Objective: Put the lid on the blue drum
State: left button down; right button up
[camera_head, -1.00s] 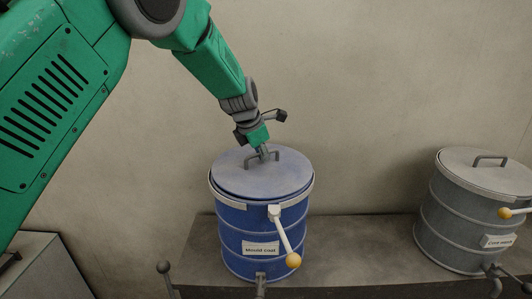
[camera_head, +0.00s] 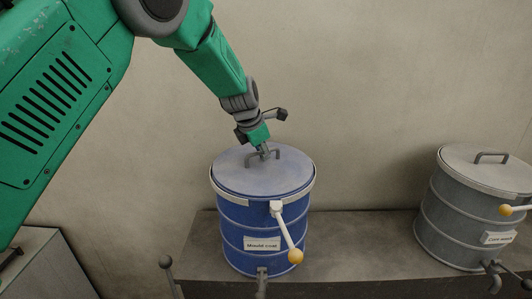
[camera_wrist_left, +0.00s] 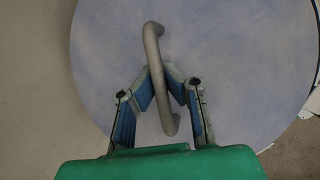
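The blue drum (camera_head: 235,230) stands on the bench in the head view, with a "Mould coat" label and a pale rim band. Its blue-grey round lid (camera_head: 235,178) lies level over the drum's mouth, inside the rim band. Whether it is fully seated I cannot tell. My left gripper (camera_head: 264,153) is above the lid at its bar handle (camera_head: 276,152). In the left wrist view, my left gripper (camera_wrist_left: 159,78) has its two fingers angled in on either side of the handle (camera_wrist_left: 152,38), pinching its middle. My right gripper is not in view.
A white lever with a yellow knob (camera_head: 295,256) hangs on the drum's front. A grey drum (camera_head: 455,225) with its own lid stands at the right of the bench (camera_head: 360,245). The bench between the drums is clear. A plain wall stands behind.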

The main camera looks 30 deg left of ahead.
pick_arm(q)
jog(key=shift+a, duration=0.3)
jog(key=c, duration=1.6)
grip_release()
jog(key=shift+c, duration=0.2)
jog(key=shift+d, duration=0.4)
jog(key=v, duration=1.1)
jog(key=shift+r, duration=0.45)
jog(key=shift+s, duration=0.15)
